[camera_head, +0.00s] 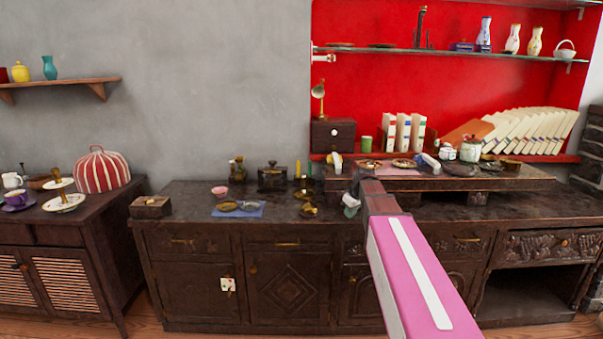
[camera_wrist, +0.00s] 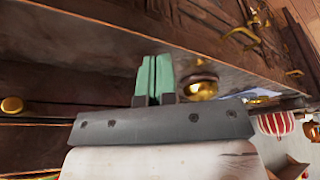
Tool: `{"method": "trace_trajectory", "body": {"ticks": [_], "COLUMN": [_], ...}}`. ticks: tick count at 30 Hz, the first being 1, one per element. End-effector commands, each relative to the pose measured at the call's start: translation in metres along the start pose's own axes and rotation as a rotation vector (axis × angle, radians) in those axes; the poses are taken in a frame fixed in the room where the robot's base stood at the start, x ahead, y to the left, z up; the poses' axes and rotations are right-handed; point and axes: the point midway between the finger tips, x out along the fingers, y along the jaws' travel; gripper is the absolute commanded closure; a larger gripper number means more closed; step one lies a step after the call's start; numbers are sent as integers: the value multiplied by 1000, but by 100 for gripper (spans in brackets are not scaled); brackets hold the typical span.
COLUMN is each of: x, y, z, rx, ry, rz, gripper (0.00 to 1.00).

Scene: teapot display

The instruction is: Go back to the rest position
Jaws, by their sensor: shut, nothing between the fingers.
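In the wrist view my gripper (camera_wrist: 153,78) shows two green fingers pressed together, with nothing between them. Dark carved cabinet wood with brass fittings fills much of that view, tilted. A round brass-coloured thing (camera_wrist: 203,88) appears just right of the fingers; whether they touch it, I cannot tell. In the head view my pink arm reaches from the bottom right towards the counter (camera_head: 180,198). Its dark far end is over the counter's front, near the raised dark board. My gripper's fingers cannot be made out clearly there.
Small dishes, a blue cloth (camera_head: 238,209) and a dark box (camera_head: 151,207) sit on the counter. A raised board (camera_head: 500,184) carries jars and plates. A striped cosy (camera_head: 101,170) stands on the left cabinet. Books (camera_head: 530,130) and glass shelves are behind. Open air lies before the left cabinets.

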Motion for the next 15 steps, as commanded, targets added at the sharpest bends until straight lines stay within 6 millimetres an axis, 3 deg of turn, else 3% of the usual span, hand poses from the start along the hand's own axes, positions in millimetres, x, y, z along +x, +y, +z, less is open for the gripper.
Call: {"method": "trace_trajectory", "body": {"ticks": [1,6,15], "x": [15,56,102], "y": [-19,-60,-132], "z": [26,90,197], "rx": [53,240,540], "ry": [-28,-113,-251], "rz": [-4,9,64], "gripper": [100,100,100]}}
